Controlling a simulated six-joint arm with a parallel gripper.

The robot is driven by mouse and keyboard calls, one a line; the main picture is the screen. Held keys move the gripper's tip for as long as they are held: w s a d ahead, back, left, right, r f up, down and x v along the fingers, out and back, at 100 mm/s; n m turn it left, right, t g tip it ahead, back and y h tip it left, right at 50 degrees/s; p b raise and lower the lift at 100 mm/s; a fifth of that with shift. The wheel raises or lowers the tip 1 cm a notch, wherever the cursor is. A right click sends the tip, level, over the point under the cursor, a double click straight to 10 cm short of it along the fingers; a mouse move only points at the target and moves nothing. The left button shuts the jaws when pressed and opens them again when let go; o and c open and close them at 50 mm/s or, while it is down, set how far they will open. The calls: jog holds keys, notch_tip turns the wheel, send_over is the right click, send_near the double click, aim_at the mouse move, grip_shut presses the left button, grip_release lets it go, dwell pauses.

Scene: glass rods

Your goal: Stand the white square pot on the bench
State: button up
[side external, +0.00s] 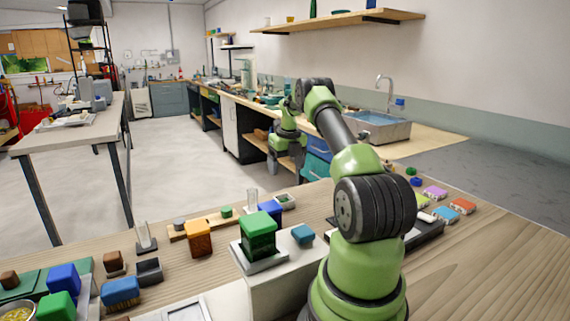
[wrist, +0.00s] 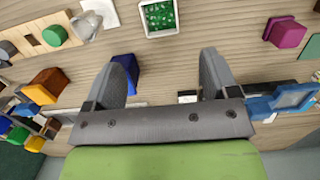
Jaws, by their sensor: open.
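The white square pot (wrist: 145,36) is at the top middle of the wrist view, with green contents showing in its open top. It appears upright on the wooden bench (wrist: 185,47). In the side view the small pot (side external: 291,205) is at the bench's far edge, right of a blue block. My gripper (wrist: 167,60) is open and empty, its two fingers wide apart. The pot lies beyond the fingertips, apart from them. In the side view my gripper's fingers are hard to make out.
A blue block (wrist: 133,65) lies close by the left finger. A glass vessel (wrist: 92,22) and a wooden strip with a green knob (wrist: 55,35) are to the left. A magenta block (wrist: 287,33) is to the right. A green-topped block (side external: 258,228) stands in front in the side view.

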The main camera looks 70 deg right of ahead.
jog(key=w+a+r+n+t, duration=0.1)
jog(key=w+a+r+n, duration=0.3)
jog(key=a+r+n, duration=0.25)
jog(key=w+a+r+n+t, duration=0.1)
jog(key=w+a+r+n, duration=0.3)
jog(key=a+r+n, duration=0.3)
jog(key=s+a+r+n+t, duration=0.1)
jog(key=a+r+n, duration=0.35)
jog(key=a, duration=0.35)
jog(key=s+a+r+n+t, duration=0.1)
jog(key=a+r+n, duration=0.2)
jog(key=a+n, duration=0.4)
jog(key=s+a+f+n+t+y, duration=0.2)
jog(key=s+a+n+y, duration=0.1)
jog(key=s+a+n, duration=1)
jog(key=a+n, duration=0.1)
jog(key=n, duration=0.2)
jog(key=shift+s+a, duration=0.15)
jog(key=shift+s, duration=0.05)
